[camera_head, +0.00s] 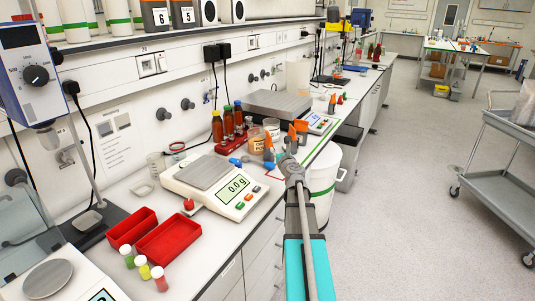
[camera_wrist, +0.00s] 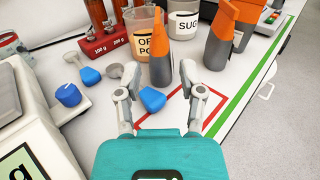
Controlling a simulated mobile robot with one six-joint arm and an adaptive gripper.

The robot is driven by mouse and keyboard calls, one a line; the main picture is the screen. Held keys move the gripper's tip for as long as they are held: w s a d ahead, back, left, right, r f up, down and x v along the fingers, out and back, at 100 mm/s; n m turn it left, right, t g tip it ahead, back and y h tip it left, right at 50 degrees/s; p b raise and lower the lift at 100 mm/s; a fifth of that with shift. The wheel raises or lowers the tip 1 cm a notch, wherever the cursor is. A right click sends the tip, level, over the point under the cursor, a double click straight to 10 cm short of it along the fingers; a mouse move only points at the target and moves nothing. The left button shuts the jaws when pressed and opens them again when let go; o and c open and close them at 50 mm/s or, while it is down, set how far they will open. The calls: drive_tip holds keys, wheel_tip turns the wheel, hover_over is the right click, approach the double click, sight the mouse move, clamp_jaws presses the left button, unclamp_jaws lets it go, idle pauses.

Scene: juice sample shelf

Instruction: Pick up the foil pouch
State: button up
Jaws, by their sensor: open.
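No thing here is plainly marked as a foil pouch. A grey, orange-topped, wedge-shaped pack (camera_wrist: 161,68) stands upright just beyond the gap between my fingertips in the wrist view; it also shows in the head view (camera_head: 268,152). Two similar packs stand to its right, the nearer one (camera_wrist: 219,48) outside my right finger. My gripper (camera_wrist: 160,76) is open and empty, low over the bench; in the head view it (camera_head: 290,153) reaches in from the front. A blue piece (camera_wrist: 152,98) lies between my fingers.
Labelled tubs (camera_wrist: 142,36) stand close behind the pack, with a red rack of bottles (camera_wrist: 100,45) to their left. Blue-handled scoops (camera_wrist: 90,76) and a blue cap (camera_wrist: 68,95) lie left. A balance (camera_head: 215,185) stands left. A red outline and green line mark the bench.

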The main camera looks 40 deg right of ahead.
sight(269, 136)
drive_tip(key=x, duration=0.8)
drive_tip(key=shift+w, duration=0.25)
drive_tip(key=shift+d, duration=0.1)
drive_tip(key=shift+x, duration=2.65)
clamp_jaws()
